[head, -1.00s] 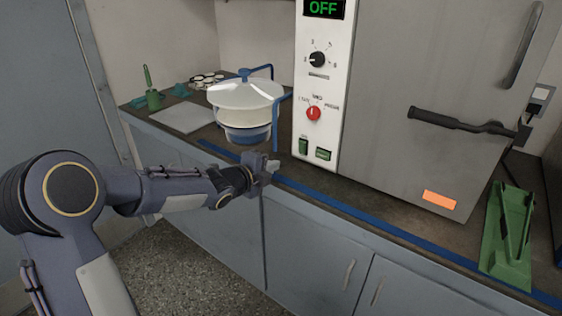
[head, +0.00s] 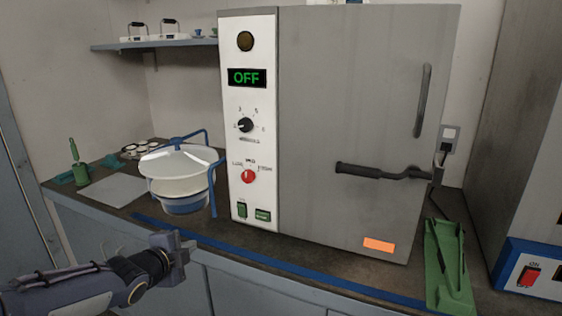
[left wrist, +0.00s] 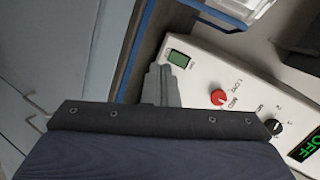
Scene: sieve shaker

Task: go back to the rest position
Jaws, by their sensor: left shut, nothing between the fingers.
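My left gripper (head: 178,250) is shut and empty in the head view. It hangs in front of the counter's front edge, below and in front of the sieve shaker (head: 182,172) and apart from it. In the left wrist view my left gripper (left wrist: 160,84) shows its fingers together with nothing between them. The shaker has a white bowl, a blue base and a blue clamp frame. My right gripper is not in view.
A grey cabinet (head: 350,110) with a white control panel reading OFF stands on the counter, its door shut. A green tray-like piece (head: 448,265) lies to its right. A green scoop (head: 76,163) and a pale flat sheet (head: 112,190) are at left. A blue strip (head: 290,268) runs along the counter.

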